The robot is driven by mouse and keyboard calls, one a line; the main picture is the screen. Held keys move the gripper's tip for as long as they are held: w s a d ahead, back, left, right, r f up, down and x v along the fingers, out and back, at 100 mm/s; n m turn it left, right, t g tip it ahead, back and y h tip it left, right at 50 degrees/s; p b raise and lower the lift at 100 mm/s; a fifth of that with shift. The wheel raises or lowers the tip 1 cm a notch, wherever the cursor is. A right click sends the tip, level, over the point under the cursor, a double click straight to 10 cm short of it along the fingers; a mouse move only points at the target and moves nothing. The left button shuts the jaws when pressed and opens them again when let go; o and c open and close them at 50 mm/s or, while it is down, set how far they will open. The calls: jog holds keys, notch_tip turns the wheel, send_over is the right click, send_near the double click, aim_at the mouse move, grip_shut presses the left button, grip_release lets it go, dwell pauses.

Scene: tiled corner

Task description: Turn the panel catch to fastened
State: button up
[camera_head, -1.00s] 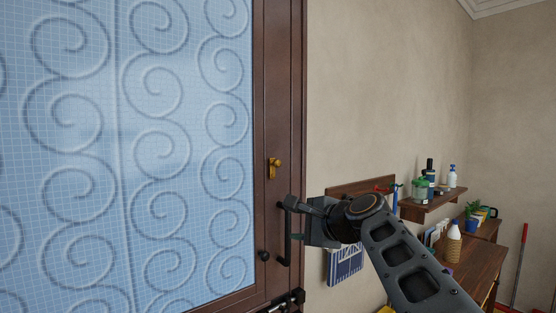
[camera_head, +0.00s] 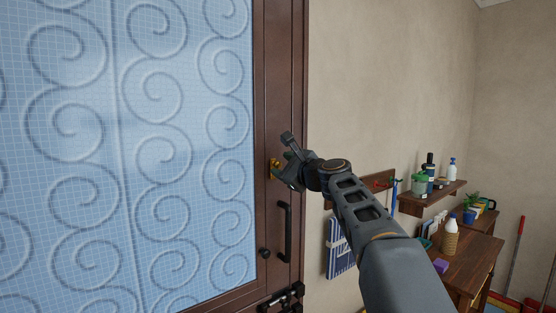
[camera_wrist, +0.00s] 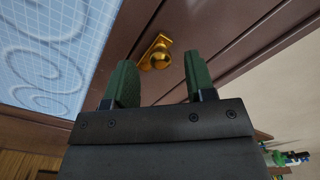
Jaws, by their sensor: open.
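The panel catch (camera_wrist: 156,54) is a small brass piece with a rounded knob on the dark brown door frame. In the wrist view it shows between and beyond the tips of my gripper (camera_wrist: 158,80), whose two green-padded fingers are apart and empty. In the head view my gripper (camera_head: 284,158) is at the catch (camera_head: 274,168) and partly covers it. I cannot tell whether a finger touches it. The panel (camera_head: 120,150) is blue patterned glass with raised swirls in a brown frame.
A black bolt (camera_head: 287,296) is lower still. To the right are a wall shelf (camera_head: 430,199) with bottles and a wooden desk (camera_head: 467,262).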

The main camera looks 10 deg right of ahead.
jog(key=shift+p+x, duration=0.35)
jog(key=shift+x, duration=0.95)
jog(key=shift+c, duration=0.3)
